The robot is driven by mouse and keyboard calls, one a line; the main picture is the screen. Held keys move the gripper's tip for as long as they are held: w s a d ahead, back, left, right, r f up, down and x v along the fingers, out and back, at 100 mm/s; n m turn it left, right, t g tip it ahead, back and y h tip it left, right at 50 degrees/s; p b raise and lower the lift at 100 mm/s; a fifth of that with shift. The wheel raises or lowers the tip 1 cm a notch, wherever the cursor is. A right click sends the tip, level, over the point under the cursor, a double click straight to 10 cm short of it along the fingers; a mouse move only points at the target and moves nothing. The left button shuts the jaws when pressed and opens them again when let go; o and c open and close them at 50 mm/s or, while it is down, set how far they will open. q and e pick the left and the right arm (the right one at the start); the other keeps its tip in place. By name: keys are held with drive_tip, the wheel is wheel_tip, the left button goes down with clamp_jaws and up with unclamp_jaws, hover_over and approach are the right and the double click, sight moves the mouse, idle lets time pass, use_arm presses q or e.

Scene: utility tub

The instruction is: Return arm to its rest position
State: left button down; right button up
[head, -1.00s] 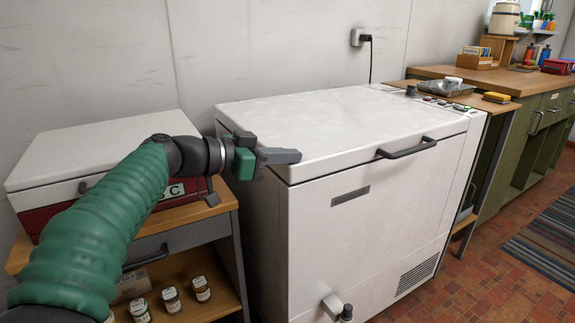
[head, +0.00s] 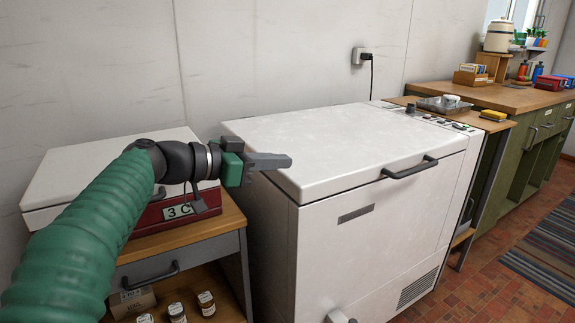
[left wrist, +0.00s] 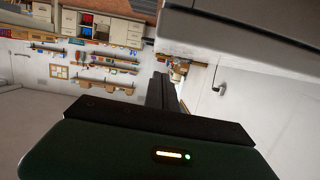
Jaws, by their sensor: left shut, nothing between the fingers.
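My left arm comes in from the left in the head view, in a green ribbed sleeve. My left gripper (head: 272,162) is shut and empty. It points right and overlaps the left front part of the white chest's lid (head: 335,140) in the picture; I cannot tell the gap between them. In the left wrist view the gripper's dark fingers (left wrist: 160,92) show close together with nothing between them. My right gripper is in neither view.
A red and white box (head: 178,212) marked "3 C" sits on a wooden-topped stand (head: 230,215) at left, partly behind my arm. Small jars (head: 206,303) stand on its lower shelf. The chest's handle (head: 410,168) sticks out in front. Open tiled floor (head: 470,270) lies at right.

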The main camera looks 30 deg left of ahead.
use_arm(q)
drive_tip(key=s+a+r+p, duration=0.1)
drive_tip(key=s+r, duration=0.1)
drive_tip(key=s, duration=0.2)
drive_tip(key=s+d+f+n+g+y+p, duration=0.1)
drive_tip(key=d+f+n+g+y+p, duration=0.15)
drive_tip(key=f, duration=0.75)
drive_tip(key=s+d+f+n+g+y+p, duration=0.1)
drive_tip(key=d+f+n+g, duration=0.25)
drive_tip(key=f, duration=0.75)
drive_tip(key=s+d+f+g+y+p, duration=0.2)
drive_tip(key=s+f, duration=0.6)
drive_tip(key=s+d+f+g+y+p, duration=0.2)
drive_tip(key=s+d+f+y+p, duration=0.1)
drive_tip(key=s+f, duration=0.5)
wheel_tip(320, 180, up, 36)
drive_tip(key=w+n+p, duration=0.1)
drive_tip(key=p, duration=3.5)
drive_tip(key=shift+w+a+r, duration=0.15)
drive_tip(key=shift+a+r, duration=0.05)
